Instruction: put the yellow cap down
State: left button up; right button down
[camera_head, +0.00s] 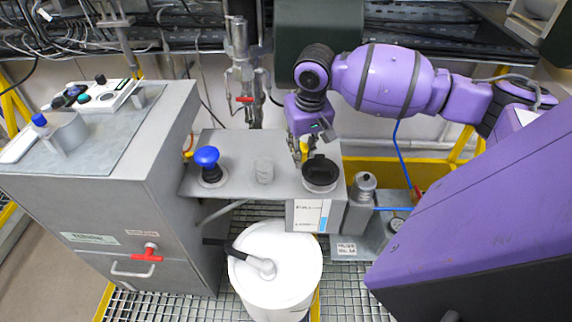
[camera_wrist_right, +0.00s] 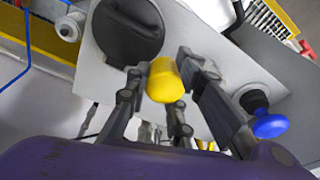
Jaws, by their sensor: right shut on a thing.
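The yellow cap (camera_wrist_right: 165,82) is held between the fingers of my right gripper (camera_wrist_right: 168,88), which is shut on it. In the head view my right gripper (camera_head: 304,150) reaches down over the grey metal shelf (camera_head: 237,165), and a small bit of yellow shows at its fingertips. The cap is just left of and behind the black round lid (camera_head: 320,172), which also shows in the wrist view (camera_wrist_right: 128,30). I cannot tell whether the cap touches the shelf. My left gripper is in neither view.
A blue mushroom knob (camera_head: 207,157) and a small clear cylinder (camera_head: 264,170) stand on the shelf, left of the gripper. A white drum (camera_head: 277,285) with a black-handled tool (camera_head: 262,266) stands below in front. A grey cabinet (camera_head: 125,195) is at left. Bare shelf lies between these items.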

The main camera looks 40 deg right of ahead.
aim_at(289, 174)
jog(key=w+f, duration=0.1)
jog(key=f, duration=0.1)
jog(key=w+a+f, duration=0.1)
jog(key=shift+w+f, duration=0.3)
jog(key=shift+f, duration=0.05)
jog(key=shift+w+a+f, duration=0.2)
jog(key=shift+w+f, duration=0.05)
jog(key=shift+f, duration=0.1)
notch_tip(289, 174, down, 3)
jog(key=shift+w+f+b, duration=0.15)
jog(key=shift+f+b, duration=0.05)
jog(key=shift+b, duration=0.2)
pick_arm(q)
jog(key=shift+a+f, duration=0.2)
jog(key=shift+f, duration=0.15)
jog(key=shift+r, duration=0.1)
pick_arm(e)
jog(key=shift+f, duration=0.2)
jog(key=shift+f, duration=0.35)
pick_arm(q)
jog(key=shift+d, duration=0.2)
pick_arm(e)
jog(key=c, duration=1.8)
grip_release()
